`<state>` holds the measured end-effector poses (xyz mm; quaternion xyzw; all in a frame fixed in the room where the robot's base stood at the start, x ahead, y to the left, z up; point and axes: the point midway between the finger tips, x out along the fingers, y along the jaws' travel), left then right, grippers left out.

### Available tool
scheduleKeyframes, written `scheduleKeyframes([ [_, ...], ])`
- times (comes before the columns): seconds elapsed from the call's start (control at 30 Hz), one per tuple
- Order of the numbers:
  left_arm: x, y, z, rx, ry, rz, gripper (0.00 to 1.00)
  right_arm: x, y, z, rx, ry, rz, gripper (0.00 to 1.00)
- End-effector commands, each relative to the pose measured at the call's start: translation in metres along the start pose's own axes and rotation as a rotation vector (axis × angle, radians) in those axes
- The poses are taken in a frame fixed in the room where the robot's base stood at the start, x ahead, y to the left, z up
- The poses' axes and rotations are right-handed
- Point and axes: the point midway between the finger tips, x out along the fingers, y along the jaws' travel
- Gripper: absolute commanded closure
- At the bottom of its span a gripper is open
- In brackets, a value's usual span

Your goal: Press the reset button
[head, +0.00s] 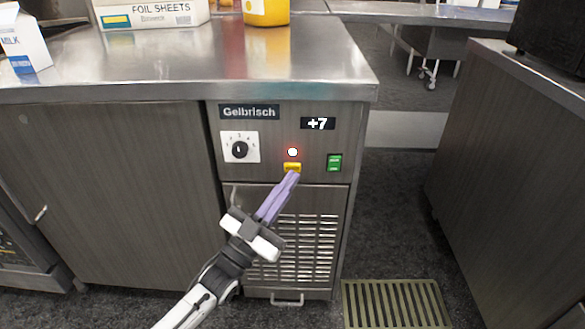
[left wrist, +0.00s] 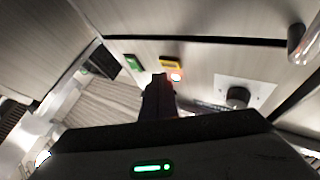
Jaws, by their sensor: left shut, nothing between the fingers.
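The reset button looks to be the small yellow button (head: 292,167) on the steel control panel, just under a lit red lamp (head: 292,152). The yellow button also shows in the left wrist view (left wrist: 171,65), beside the glowing lamp (left wrist: 175,77). My left gripper (head: 294,175) is shut and empty, its purple fingers pointing up at the yellow button. The fingertips are at the button's lower edge in the head view; I cannot tell whether they touch it. In the left wrist view the dark fingers (left wrist: 158,85) end just by the button. My right gripper is not in view.
The panel has a dial (head: 240,149), a green switch (head: 334,162), a "+7" display (head: 318,123) and a "Gelbrisch" label (head: 249,112). A vent grille (head: 308,250) lies below. The steel counter (head: 200,62) overhangs above. A dark floor gap separates the right cabinet (head: 510,170).

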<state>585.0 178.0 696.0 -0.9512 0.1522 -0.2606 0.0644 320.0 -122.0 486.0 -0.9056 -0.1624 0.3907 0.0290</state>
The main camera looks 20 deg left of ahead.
Motion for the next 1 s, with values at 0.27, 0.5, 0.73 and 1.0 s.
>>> scheduleKeyframes([
  [0.27, 0.0001, 0.0000, 0.0000, 0.000, 0.000, 0.000, 1.00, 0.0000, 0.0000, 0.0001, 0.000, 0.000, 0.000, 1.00],
  [0.5, 0.0033, -0.0026, 0.0034, 0.001, 0.000, 0.000, 1.00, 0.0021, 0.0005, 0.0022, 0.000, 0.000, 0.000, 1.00],
  [0.73, 0.0061, -0.0044, 0.0045, 0.000, -0.001, 0.000, 1.00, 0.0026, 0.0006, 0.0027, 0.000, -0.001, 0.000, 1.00],
  [1.0, 0.0062, -0.0046, 0.0047, 0.000, 0.000, 0.000, 1.00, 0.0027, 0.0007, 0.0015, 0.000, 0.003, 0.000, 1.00],
])
